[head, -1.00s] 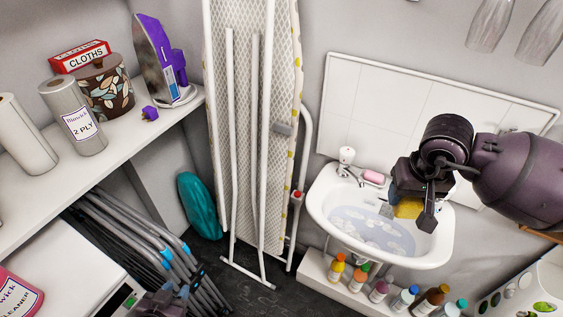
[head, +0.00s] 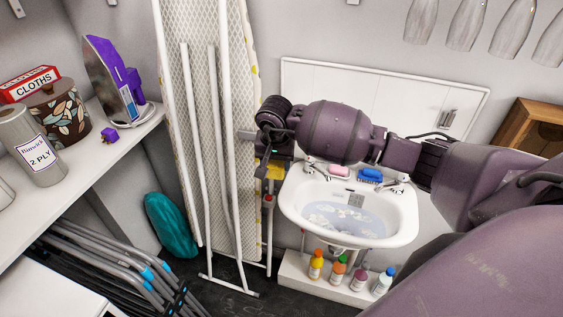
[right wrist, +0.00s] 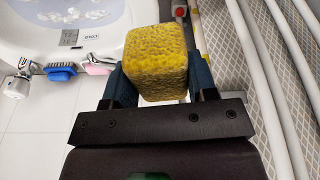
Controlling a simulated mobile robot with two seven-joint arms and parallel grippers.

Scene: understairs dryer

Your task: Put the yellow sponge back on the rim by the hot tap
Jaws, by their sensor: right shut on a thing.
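My right gripper (head: 270,168) is shut on the yellow sponge (right wrist: 156,62), which sits between its two fingers in the right wrist view. In the head view the sponge (head: 268,173) is partly hidden under the gripper, held in the air just left of the white sink (head: 402,226). The left tap (head: 309,164) is at the sink's back left corner, close to the gripper. The right tap (head: 396,188) is at the back right, partly under my arm. I cannot tell from the taps which is hot. My left gripper is not in view.
A pink soap (head: 338,170) and a blue brush (head: 370,175) lie on the back rim between the taps. The ironing board (head: 190,120) stands close left of the gripper. Several bottles (head: 339,270) stand on a ledge below. Soapy water fills the basin.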

